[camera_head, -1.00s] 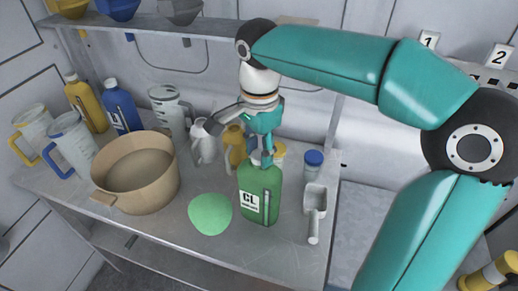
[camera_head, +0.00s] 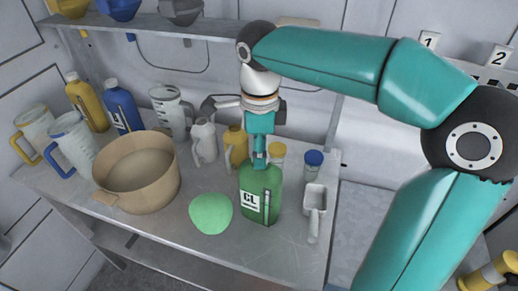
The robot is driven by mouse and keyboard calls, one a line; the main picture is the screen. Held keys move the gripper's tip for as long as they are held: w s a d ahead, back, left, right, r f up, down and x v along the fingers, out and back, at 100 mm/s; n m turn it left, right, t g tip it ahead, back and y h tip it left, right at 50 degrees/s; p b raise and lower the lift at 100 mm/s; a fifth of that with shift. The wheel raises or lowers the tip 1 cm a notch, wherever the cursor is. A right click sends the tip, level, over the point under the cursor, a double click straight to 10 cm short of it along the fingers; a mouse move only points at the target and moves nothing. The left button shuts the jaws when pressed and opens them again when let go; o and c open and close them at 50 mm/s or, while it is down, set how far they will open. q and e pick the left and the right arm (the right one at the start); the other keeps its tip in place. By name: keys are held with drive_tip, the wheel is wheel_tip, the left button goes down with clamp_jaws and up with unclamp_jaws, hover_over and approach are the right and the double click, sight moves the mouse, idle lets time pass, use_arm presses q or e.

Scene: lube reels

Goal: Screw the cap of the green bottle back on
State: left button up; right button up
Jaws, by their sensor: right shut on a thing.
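The green bottle (camera_head: 261,197) with a white "CL" label stands upright on the metal bench. My right gripper (camera_head: 259,160) points straight down over the bottle's neck. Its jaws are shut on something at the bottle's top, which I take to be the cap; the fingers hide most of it. I cannot tell how far the cap is turned on the neck. My left gripper does not show.
A blue-capped jar (camera_head: 313,163), a yellow jug (camera_head: 236,147) and a white can (camera_head: 204,142) stand behind. A large tan tub (camera_head: 137,174) is at left.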

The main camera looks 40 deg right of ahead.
drive_tip(key=m, duration=0.2)
drive_tip(key=shift+m, duration=0.3)
drive_tip(key=o, duration=1.5)
wheel_tip(320, 180, up, 5)
drive_tip(key=p, duration=0.4)
drive_tip(key=shift+p, duration=0.35)
